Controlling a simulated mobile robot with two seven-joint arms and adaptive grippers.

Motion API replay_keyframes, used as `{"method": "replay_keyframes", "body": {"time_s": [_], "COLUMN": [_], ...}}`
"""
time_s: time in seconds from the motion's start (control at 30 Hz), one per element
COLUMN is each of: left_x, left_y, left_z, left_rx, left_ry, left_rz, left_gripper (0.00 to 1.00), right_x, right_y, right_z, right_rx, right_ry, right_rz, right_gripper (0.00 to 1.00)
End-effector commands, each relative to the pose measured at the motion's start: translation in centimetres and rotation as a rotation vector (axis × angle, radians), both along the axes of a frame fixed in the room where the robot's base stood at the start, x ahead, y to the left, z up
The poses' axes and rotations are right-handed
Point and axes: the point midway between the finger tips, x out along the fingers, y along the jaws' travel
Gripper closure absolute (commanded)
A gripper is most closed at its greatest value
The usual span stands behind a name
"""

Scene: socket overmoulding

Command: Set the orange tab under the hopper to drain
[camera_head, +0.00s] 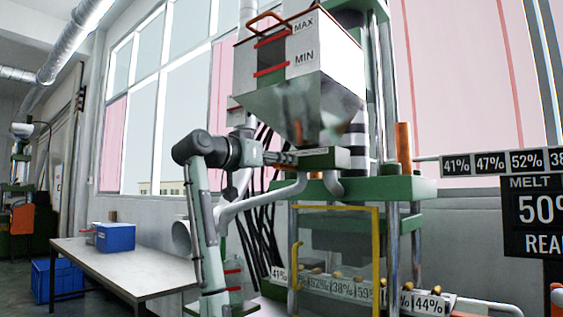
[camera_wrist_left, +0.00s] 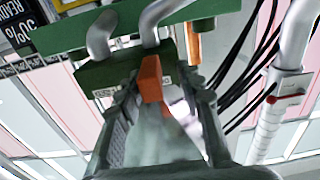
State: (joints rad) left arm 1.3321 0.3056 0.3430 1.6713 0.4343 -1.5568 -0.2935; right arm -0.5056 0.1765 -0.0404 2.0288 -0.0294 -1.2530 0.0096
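The hopper (camera_head: 300,85) is a white box with MAX and MIN marks and a metal funnel below. A green block (camera_head: 325,158) sits under the funnel. My left gripper (camera_head: 287,158) reaches this block from the left. In the left wrist view, the orange tab (camera_wrist_left: 150,78) sticks out from the green block (camera_wrist_left: 108,78) between the spread fingers of the left gripper (camera_wrist_left: 158,85). I see gaps between the tab and the fingers. In the head view the gripper hides the tab. I cannot read its setting. My right gripper is out of view.
Bent grey pipes (camera_head: 262,198) run below the block. Black cables (camera_head: 262,230) hang behind my left arm. A yellow guard frame (camera_head: 378,255) stands below right, and an orange post (camera_head: 403,148) beside the press. A table (camera_head: 140,268) with a blue box (camera_head: 115,238) is at left.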

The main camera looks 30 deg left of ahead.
Motion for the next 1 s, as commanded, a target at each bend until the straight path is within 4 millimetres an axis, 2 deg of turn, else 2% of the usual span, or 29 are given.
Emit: {"method": "replay_keyframes", "body": {"time_s": [0.27, 0.37, 0.47, 0.8, 1.0], "left_x": [-0.1, -0.8, -2.3, -9.3, -11.6], "left_y": [-0.2, 0.0, 0.1, 0.7, 0.8], "left_z": [-0.1, -0.1, -0.1, -0.1, -0.1], "left_rx": [0.001, 0.002, 0.003, 0.002, 0.001], "left_ry": [0.003, 0.002, 0.001, 0.001, 0.002], "left_rz": [-0.003, -0.002, -0.001, 0.001, -0.001], "left_gripper": [0.62, 0.62, 0.62, 0.62, 0.62], "right_x": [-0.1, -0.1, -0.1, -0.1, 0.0], "right_y": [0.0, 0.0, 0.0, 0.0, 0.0], "right_z": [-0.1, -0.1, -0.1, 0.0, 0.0], "right_rx": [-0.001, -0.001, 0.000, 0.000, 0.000], "right_ry": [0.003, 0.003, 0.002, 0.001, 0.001], "right_rz": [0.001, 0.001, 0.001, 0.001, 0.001], "right_gripper": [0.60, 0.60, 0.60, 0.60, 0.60]}}
